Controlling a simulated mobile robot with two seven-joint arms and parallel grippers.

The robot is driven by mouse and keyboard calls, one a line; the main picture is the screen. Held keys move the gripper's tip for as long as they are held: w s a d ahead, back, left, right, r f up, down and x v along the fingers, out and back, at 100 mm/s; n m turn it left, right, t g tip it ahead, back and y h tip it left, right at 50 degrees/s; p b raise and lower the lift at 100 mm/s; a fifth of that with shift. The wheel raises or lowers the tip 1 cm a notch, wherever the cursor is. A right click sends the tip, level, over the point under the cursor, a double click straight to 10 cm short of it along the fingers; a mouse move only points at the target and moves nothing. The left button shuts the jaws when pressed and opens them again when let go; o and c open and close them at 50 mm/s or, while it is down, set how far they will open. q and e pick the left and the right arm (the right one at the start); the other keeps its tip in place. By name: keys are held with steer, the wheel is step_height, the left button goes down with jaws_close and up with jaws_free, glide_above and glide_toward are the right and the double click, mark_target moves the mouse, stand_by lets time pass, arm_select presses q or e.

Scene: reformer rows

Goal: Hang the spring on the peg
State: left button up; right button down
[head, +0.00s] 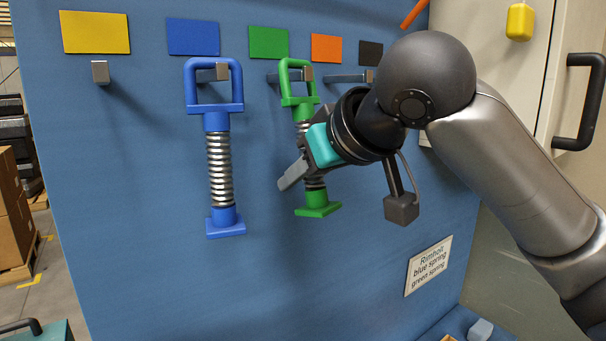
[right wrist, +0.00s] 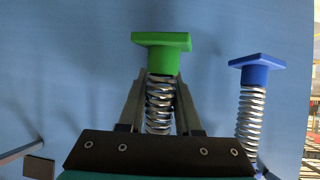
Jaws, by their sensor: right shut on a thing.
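The green spring (head: 318,205) has a green loop handle, a metal coil and a square green foot. It hangs upright at the wall, its loop around the peg (head: 273,78) below the green card; whether the loop bears on the peg I cannot tell. My right gripper (head: 296,174) is shut on its coil, and in the right wrist view the fingers (right wrist: 160,92) lie on both sides of the coil beside the green foot (right wrist: 160,42). The blue spring (head: 220,170) hangs on the peg (head: 221,72) below the blue card. My left gripper is not in view.
Bare pegs stand under the yellow card (head: 95,32) and the orange card (head: 326,48). A black card (head: 370,53) is at the right. A sign (head: 428,265) names blue spring and green spring. A cabinet with a dark handle (head: 580,105) stands right.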

steer(key=c, duration=0.5)
jaws_free()
